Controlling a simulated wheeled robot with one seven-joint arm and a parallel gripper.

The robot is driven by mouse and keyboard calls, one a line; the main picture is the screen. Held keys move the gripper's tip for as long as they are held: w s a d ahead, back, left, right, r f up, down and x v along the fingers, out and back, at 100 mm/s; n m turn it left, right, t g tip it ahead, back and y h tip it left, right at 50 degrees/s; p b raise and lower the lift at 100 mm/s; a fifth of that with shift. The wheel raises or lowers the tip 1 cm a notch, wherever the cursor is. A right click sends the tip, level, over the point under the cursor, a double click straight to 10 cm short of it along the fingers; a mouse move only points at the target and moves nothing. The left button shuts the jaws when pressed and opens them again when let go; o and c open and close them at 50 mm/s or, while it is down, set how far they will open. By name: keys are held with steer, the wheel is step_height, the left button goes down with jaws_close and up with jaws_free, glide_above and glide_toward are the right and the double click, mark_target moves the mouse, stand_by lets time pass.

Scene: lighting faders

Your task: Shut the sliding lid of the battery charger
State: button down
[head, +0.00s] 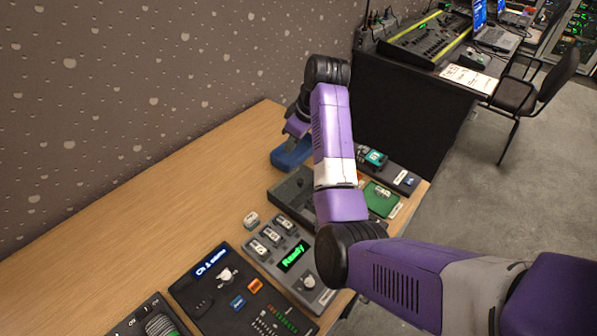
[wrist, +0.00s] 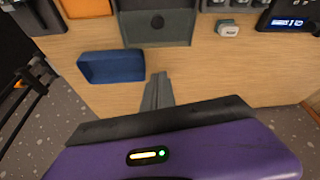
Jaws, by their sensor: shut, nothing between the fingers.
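A dark grey box (head: 284,194), which I take to be the battery charger, lies on the table, partly hidden behind my arm in the head view. In the wrist view the same box (wrist: 157,34) is at the top middle, cut off by the frame edge, with a dark round spot on its face. How far its lid is open cannot be made out. My gripper (wrist: 158,76) is shut and empty, its fingertips over bare wood just short of the box's near edge and apart from it in the picture. In the head view the fingers are mostly hidden.
A blue tray (wrist: 112,67) lies left of my fingers; in the head view it is (head: 290,153) beyond the box. A small pale block (head: 251,220), a panel reading "Ready" (head: 310,275) and a fader panel (head: 205,305) stand nearer. A green pad (head: 384,204) is rightward.

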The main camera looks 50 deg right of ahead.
steer(key=s+a, duration=0.1)
glide_toward(290, 182)
steer(key=shift+n+g, duration=0.4)
steer(key=w+f, duration=0.2)
steer(key=w, duration=0.1)
steer(key=w+a+f, duration=0.1)
steer(key=w+f, duration=0.1)
steer(key=shift+w+a+f, duration=0.2)
steer(key=shift+w+f, duration=0.15)
steer(key=shift+w, duration=0.05)
steer(key=shift+s+d+r+p, duration=0.1)
steer(key=shift+s+d+p, duration=0.1)
steer(key=shift+s+p, duration=0.3)
steer(key=shift+s+d+r+p, duration=0.1)
steer(key=shift+s+d+p, duration=0.15)
steer(key=shift+s, duration=0.4)
steer(key=shift+s+d+f, duration=0.1)
steer(key=shift+s+d, duration=0.05)
steer(key=shift+s, duration=0.6)
